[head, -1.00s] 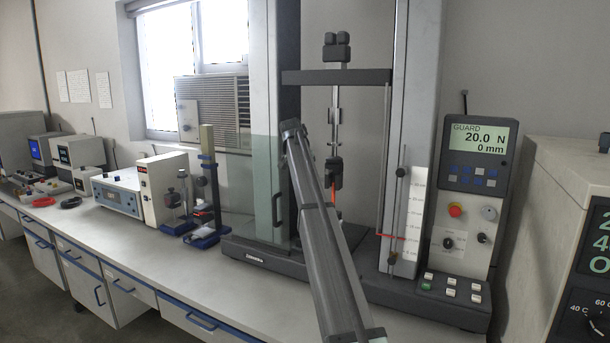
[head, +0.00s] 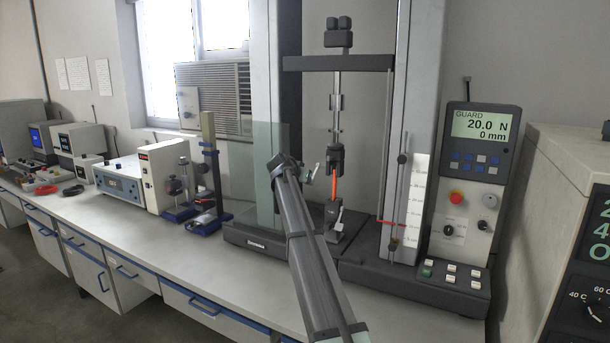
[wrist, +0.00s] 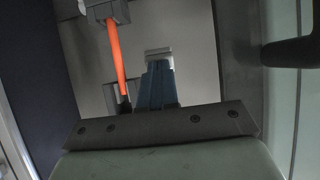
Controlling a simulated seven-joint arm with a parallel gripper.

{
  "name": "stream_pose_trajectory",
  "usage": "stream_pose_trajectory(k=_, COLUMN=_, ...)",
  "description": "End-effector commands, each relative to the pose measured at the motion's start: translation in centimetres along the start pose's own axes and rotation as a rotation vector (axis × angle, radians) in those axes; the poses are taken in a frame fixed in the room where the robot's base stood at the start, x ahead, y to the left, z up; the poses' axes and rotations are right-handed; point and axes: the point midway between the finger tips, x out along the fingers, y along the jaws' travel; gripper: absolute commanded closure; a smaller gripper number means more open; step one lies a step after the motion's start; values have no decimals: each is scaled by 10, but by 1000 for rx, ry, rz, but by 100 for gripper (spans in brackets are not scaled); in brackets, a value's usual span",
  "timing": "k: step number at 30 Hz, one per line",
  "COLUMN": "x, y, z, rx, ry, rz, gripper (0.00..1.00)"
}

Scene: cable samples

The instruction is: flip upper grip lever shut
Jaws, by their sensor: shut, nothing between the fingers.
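The upper grip (head: 335,162) is a dark block hanging under the test machine's rod. An orange cable sample (head: 333,185) runs down from it to the lower grip (head: 334,215). A small pale-tipped part (head: 316,171) shows left of the upper grip; I cannot tell whether it is the grip lever or my gripper's end. In the wrist view, my gripper (wrist: 158,65) has its blue fingers together and empty. They point toward the space right of the orange cable (wrist: 115,58), apart from it. The upper grip (wrist: 105,14) shows at the top left there.
A clear guard panel (head: 269,165) stands at the machine's left, close to my arm. The machine's columns (head: 411,120) flank the grips. The control panel (head: 475,190) at the right reads GUARD, 20.0 N, 0 mm. Bench instruments (head: 122,176) stand to the left.

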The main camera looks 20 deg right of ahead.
Motion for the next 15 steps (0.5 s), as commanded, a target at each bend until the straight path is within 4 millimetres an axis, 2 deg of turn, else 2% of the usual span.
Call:
stream_pose_trajectory(k=1, x=2, y=1, z=5, rx=-2, ry=30, rz=1, gripper=100)
stream_pose_trajectory(k=15, x=0, y=0, z=-3, rx=1, ry=27, rz=1, gripper=100)
